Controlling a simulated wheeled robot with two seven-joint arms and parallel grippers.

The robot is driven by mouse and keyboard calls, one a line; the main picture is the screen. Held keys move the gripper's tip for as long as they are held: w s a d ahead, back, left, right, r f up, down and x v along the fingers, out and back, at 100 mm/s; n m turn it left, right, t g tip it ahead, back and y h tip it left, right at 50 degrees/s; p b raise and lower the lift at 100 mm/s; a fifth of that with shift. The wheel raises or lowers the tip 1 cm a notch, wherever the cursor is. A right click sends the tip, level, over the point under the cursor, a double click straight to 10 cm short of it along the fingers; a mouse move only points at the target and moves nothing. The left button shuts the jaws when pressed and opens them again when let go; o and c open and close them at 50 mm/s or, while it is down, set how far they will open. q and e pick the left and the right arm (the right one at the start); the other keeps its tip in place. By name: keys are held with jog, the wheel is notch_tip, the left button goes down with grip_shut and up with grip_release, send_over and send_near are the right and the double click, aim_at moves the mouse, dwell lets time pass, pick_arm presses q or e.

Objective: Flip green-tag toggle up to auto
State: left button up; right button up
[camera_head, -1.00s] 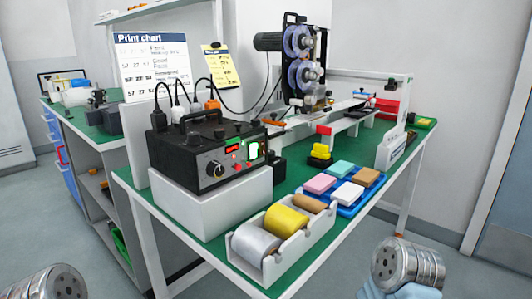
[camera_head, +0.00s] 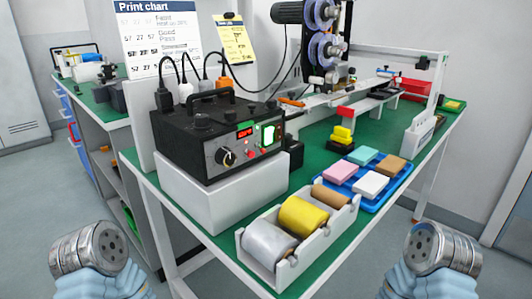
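The black control box (camera_head: 200,125) stands on a white block on the green-topped bench. Its front panel has a dial (camera_head: 225,156), a small red display (camera_head: 245,132) and a bright green-framed switch (camera_head: 268,135) with a pale middle. The green switch seems to be the green-tag toggle; its lever position is too small to tell. Metal, round-ended parts of my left arm (camera_head: 90,250) and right arm (camera_head: 443,248) show at the bottom corners, apart from the bench. No gripper fingers show.
A white holder (camera_head: 283,270) with grey, yellow and brown rolls stands at the bench's front. A blue tray (camera_head: 377,190) with coloured blocks lies to its right. Cables rise behind the box. A reel machine (camera_head: 322,50) stands at the back. A shelved cart (camera_head: 110,180) is at left.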

pick_arm(q)
jog(key=shift+c, duration=0.4)
grip_shut()
dwell(0.4)
dwell(0.9)
pick_arm(e)
grip_shut()
